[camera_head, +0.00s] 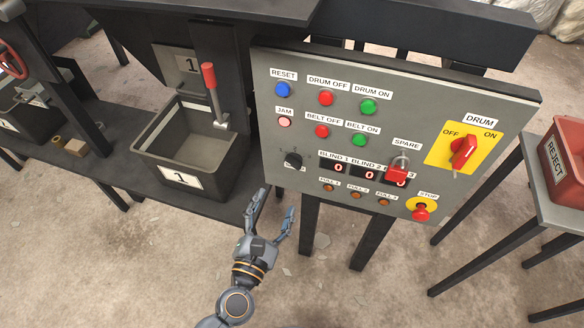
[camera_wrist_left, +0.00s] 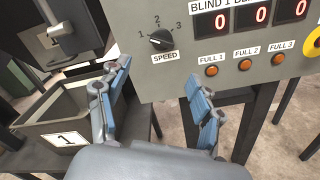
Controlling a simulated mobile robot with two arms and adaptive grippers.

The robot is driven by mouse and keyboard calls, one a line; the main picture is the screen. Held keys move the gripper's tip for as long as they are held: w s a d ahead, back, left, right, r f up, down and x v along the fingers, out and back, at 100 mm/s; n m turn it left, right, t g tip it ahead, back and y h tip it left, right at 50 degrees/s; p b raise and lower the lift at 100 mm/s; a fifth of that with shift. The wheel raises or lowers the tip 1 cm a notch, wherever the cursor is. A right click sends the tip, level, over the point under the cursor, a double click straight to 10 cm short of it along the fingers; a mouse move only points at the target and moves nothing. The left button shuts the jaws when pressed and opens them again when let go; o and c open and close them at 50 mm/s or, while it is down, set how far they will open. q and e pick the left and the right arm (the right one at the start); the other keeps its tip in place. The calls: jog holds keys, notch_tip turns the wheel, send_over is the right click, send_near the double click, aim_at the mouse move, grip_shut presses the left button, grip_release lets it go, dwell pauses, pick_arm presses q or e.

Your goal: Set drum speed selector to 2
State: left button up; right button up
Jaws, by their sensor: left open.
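The drum speed selector is a small black knob (camera_head: 293,159) at the lower left of the grey control panel (camera_head: 290,115). In the left wrist view the knob (camera_wrist_left: 161,40) has the marks 1, 2 and 3 around its top and a SPEED label below. Its pale pointer line seems to lie toward the 1, but it is small. My left gripper (camera_head: 277,200) is open and empty, below and apart from the knob. In the left wrist view its fingers (camera_wrist_left: 158,70) spread to either side below the knob. My right gripper is not in view.
Red, blue and green buttons and digit displays (camera_wrist_left: 252,20) sit near the knob. A red padlock (camera_head: 397,172), a red DRUM switch (camera_head: 463,152) and a STOP button (camera_head: 420,211) are further right. A dark bin marked 1 (camera_head: 182,180) stands left of the panel.

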aim_at(293, 162)
pick_arm(q)
jog(key=p+x, duration=0.1)
jog(key=x, duration=1)
jog(key=shift+s+f, duration=0.1)
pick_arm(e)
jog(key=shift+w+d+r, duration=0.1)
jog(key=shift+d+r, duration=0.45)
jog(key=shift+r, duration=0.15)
pick_arm(q)
jog(key=c, duration=1.1)
jog(key=shift+c, duration=0.2)
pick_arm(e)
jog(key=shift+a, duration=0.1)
